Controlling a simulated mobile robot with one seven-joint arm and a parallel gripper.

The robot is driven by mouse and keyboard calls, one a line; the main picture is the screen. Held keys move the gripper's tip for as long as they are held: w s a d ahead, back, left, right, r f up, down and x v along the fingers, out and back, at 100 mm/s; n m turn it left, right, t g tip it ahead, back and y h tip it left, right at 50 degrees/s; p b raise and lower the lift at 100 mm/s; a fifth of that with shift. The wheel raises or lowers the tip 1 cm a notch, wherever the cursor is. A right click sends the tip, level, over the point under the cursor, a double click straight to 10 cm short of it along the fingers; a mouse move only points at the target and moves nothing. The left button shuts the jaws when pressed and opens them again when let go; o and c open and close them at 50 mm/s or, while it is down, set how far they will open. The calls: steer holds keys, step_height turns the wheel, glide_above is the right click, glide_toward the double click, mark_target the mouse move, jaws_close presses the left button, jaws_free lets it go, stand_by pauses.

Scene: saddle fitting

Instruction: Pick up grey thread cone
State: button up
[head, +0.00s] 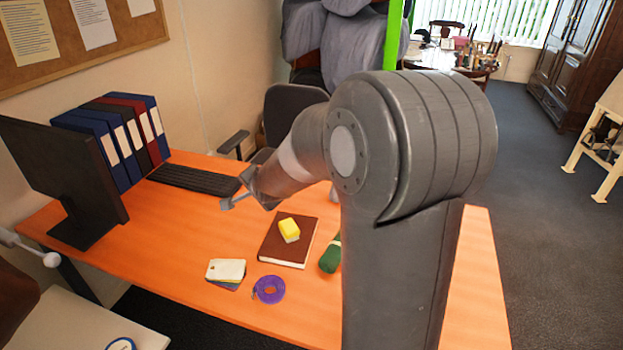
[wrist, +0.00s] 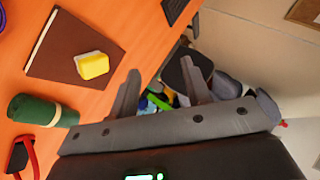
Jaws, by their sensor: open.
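I cannot make out a grey thread cone for certain in either view. A small pale grey shape (head: 334,193) shows on the desk beside my arm in the head view, mostly hidden by the arm; I cannot tell whether it is the cone. My gripper (head: 233,190) is open above the desk, left of the brown book. In the wrist view my gripper (wrist: 163,82) has its two fingers apart, with no held object visible between them.
On the orange desk (head: 190,250) lie a brown book (head: 283,252) with a yellow block (head: 289,230), a green roll (head: 330,254), cards (head: 226,270) and a purple coil (head: 269,289). A monitor (head: 65,160), binders (head: 120,135) and keyboard (head: 195,180) stand left and behind.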

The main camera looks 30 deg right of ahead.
steer(key=w+d+f+m+t+h, duration=0.1)
steer(key=w+d+f+m+t, duration=0.5)
steer(key=w+d+m, duration=0.55)
steer(key=s+d+f+m+g+h, duration=0.1)
steer(key=d+f+m+h, duration=0.1)
steer(key=d+m+h, duration=0.55)
steer(key=s+d+f+m+h, duration=0.1)
steer(key=d+f+m+h, duration=0.1)
steer(key=d+m, duration=0.95)
steer(key=shift+n, duration=0.35)
steer(key=f, duration=0.8)
steer(key=shift+w+d+f, duration=0.1)
steer(key=shift+w+f, duration=0.1)
steer(key=shift+w, duration=0.05)
steer(key=shift+x, duration=3.75)
steer(key=shift+c, duration=0.5)
jaws_close()
